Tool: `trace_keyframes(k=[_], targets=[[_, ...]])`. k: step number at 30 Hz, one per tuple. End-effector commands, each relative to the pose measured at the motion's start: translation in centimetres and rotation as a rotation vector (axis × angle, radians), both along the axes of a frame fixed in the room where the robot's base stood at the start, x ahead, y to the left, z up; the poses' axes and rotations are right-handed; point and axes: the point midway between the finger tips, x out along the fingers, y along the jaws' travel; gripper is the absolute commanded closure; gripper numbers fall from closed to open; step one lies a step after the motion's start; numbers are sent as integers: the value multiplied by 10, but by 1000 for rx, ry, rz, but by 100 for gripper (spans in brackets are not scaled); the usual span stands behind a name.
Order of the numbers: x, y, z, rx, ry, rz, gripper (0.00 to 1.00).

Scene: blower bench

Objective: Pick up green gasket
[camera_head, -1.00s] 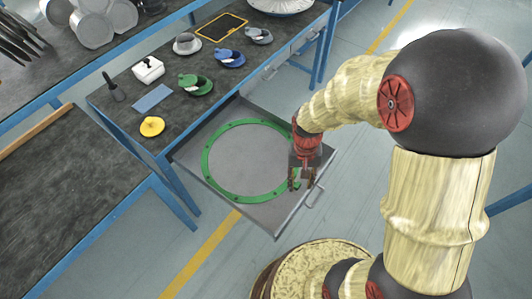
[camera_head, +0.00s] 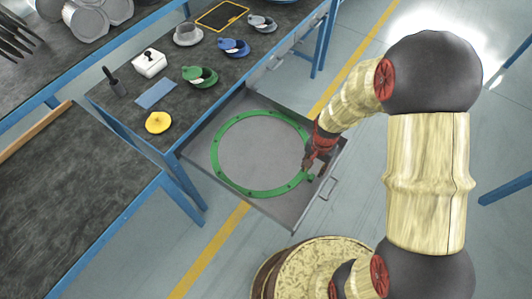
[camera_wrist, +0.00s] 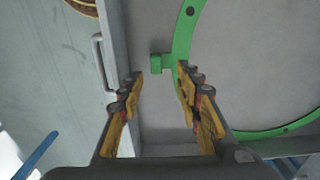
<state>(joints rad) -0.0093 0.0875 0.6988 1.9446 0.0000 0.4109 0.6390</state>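The green gasket (camera_head: 250,193) is a large flat ring with small holes, lying in the open grey drawer (camera_head: 293,216). A small green tab sticks out from its outer edge. In the wrist view, part of the ring (camera_wrist: 181,42) and the tab (camera_wrist: 160,64) show ahead of my gripper. My gripper (camera_head: 311,170) is at the right side of the ring, close to the tab. In the wrist view, its fingers (camera_wrist: 160,77) are apart, with the tab in line with the gap. I cannot tell whether they touch the gasket.
The drawer's front wall and handle (camera_head: 329,189) are beside my gripper. The bench above holds a yellow part (camera_head: 158,122), a blue sheet (camera_head: 156,93), a white box (camera_head: 149,63), and green (camera_head: 200,77) and blue (camera_head: 234,47) parts. Floor right of the drawer is clear.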

Motion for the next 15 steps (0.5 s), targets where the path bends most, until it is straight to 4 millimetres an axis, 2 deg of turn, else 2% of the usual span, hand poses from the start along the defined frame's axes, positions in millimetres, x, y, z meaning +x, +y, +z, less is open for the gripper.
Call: trace_keyframes(k=[10, 15], targets=[[2, -9, -45, 0, 2, 1, 65], [3, -9, -50, -1, -1, 1, 65]])
